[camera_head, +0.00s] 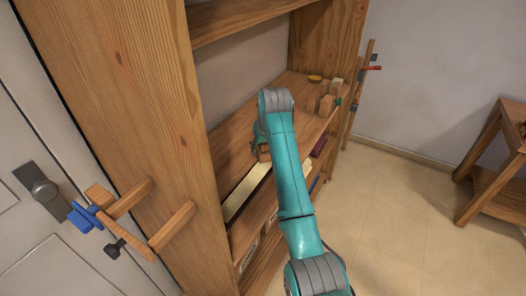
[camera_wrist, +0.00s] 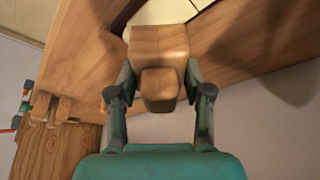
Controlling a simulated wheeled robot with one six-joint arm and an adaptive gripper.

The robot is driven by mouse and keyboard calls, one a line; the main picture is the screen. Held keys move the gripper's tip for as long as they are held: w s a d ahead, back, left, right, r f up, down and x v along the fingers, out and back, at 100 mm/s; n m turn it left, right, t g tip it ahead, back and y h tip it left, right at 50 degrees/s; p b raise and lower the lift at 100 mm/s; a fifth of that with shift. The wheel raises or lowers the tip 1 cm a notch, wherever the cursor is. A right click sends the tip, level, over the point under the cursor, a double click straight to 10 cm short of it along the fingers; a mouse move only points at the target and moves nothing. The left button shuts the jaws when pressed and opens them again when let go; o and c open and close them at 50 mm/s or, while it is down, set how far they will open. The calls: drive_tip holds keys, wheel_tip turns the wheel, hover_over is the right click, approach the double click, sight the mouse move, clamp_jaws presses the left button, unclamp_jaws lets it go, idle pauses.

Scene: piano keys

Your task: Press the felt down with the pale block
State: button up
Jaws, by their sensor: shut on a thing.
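My gripper (camera_wrist: 160,82) is shut on a pale wooden block (camera_wrist: 158,40), with one finger on each side of it. In the head view my gripper (camera_head: 262,150) is over the middle shelf, mostly hidden behind my arm. A long cream strip (camera_head: 247,189) with a dark edge lies along that shelf, just below and left of the gripper. The cream surface also shows beyond the block in the wrist view (camera_wrist: 168,10). I cannot tell whether the block touches it, nor which part is the felt.
The wooden shelf unit's left upright (camera_head: 130,130) and upper shelf (camera_head: 235,15) enclose the space. Clamps (camera_head: 95,212) jut out at left.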

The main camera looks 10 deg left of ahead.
drive_tip(key=shift+r, duration=2.55)
drive_tip(key=shift+a, duration=0.15)
